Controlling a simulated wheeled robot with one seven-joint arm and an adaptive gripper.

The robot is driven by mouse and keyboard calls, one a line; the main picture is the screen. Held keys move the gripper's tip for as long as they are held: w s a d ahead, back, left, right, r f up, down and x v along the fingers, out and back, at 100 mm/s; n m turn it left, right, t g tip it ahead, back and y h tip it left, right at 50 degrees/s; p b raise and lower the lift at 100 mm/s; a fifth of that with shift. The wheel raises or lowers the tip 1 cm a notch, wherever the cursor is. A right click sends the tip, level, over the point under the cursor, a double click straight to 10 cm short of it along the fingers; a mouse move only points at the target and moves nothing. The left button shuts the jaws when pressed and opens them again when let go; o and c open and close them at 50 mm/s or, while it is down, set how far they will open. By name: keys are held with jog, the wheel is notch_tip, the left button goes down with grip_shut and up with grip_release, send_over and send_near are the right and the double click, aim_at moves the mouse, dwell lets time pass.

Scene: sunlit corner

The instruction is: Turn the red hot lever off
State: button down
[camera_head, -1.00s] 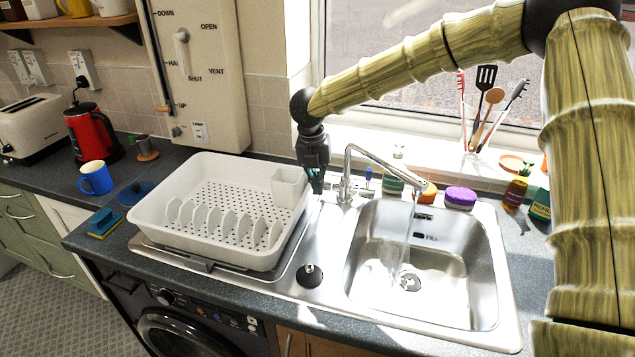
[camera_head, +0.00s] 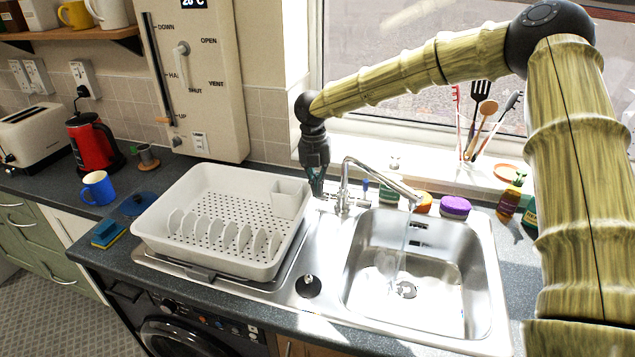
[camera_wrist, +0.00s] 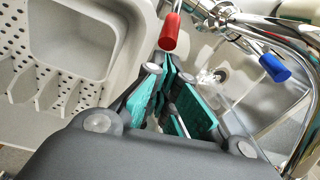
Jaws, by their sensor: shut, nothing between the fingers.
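The red hot lever (camera_wrist: 169,32) shows in the wrist view as a red-capped handle on the chrome tap, just beyond my fingertips. I cannot tell whether they touch it. In the head view it is hidden by my gripper. My gripper (camera_head: 317,188) points down just left of the tap (camera_head: 345,193); its teal-padded fingers (camera_wrist: 178,82) are shut and empty. The blue lever (camera_wrist: 275,67) is on the tap's other side and also shows in the head view (camera_head: 365,184). Water (camera_head: 404,245) runs from the spout into the sink.
A white dish rack (camera_head: 205,255) stands left of my gripper on the drainer. The steel sink (camera_head: 440,270) lies to the right. Bottles and a purple-topped tub (camera_head: 455,206) stand behind the sink, below the window. A wall panel (camera_head: 205,75) rises behind the rack.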

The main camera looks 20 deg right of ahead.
jog(key=shift+g+y, duration=0.4)
jog(key=shift+g, duration=0.1)
jog(key=w+d+r+p, duration=0.2)
jog(key=w+p, duration=0.1)
jog(key=shift+w+r, duration=0.1)
jog(key=shift+d+r, duration=0.1)
jog(key=shift+d, duration=0.15)
